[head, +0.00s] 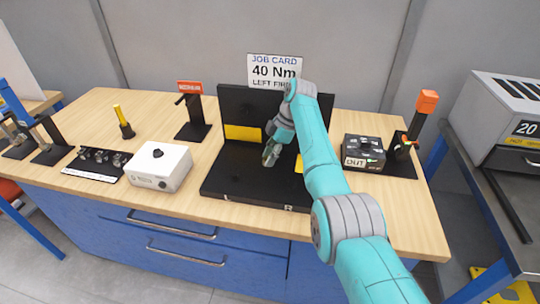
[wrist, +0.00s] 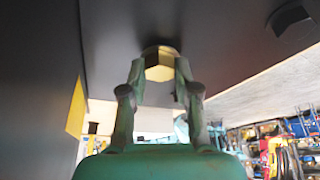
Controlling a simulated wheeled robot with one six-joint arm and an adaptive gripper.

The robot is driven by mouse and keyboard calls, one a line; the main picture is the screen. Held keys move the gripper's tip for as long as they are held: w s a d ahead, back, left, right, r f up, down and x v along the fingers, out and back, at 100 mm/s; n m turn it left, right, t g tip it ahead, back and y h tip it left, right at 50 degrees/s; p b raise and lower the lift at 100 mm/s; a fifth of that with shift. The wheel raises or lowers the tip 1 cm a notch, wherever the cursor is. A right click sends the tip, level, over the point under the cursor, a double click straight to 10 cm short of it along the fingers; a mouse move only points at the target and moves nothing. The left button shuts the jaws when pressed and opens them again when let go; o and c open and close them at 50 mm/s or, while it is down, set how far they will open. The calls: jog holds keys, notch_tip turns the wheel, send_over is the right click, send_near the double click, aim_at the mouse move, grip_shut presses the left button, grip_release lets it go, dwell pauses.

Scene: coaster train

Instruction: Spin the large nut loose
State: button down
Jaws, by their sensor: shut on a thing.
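My gripper (wrist: 158,85) has its two fingers on either side of the large nut (wrist: 160,64), a pale yellowish metal hex piece, and is shut on it. The nut sits against a dark surface of the black fixture (head: 225,182). In the head view my gripper (head: 270,156) reaches down over the fixture's base, in front of its upright back panel. The nut cannot be made out there. Whether its thread is engaged cannot be seen.
A job card (head: 274,70) reading 40 Nm stands behind the fixture. A white box with a black knob (head: 160,166) and a black stand (head: 193,118) are to the left. A black box (head: 363,152) and an orange-topped post (head: 422,112) are to the right.

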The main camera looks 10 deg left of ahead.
dwell(0.4)
jog(key=c, duration=0.8)
grip_release()
jog(key=shift+c, duration=0.2)
jog(key=shift+f, duration=0.1)
jog(key=m+t, duration=0.1)
jog(key=m, duration=0.2)
jog(key=m+t, duration=0.1)
jog(key=m, duration=0.2)
jog(key=shift+s, duration=0.15)
jog(key=m+t, duration=0.2)
jog(key=m, duration=0.2)
jog(key=shift+s+m, duration=0.15)
jog(key=shift+m, duration=0.15)
jog(key=shift+r+m, duration=0.2)
jog(key=shift+m, duration=0.2)
jog(key=v, duration=1)
jog(key=shift+s+r, duration=0.15)
jog(key=shift+r, duration=0.15)
jog(key=shift+a, duration=0.1)
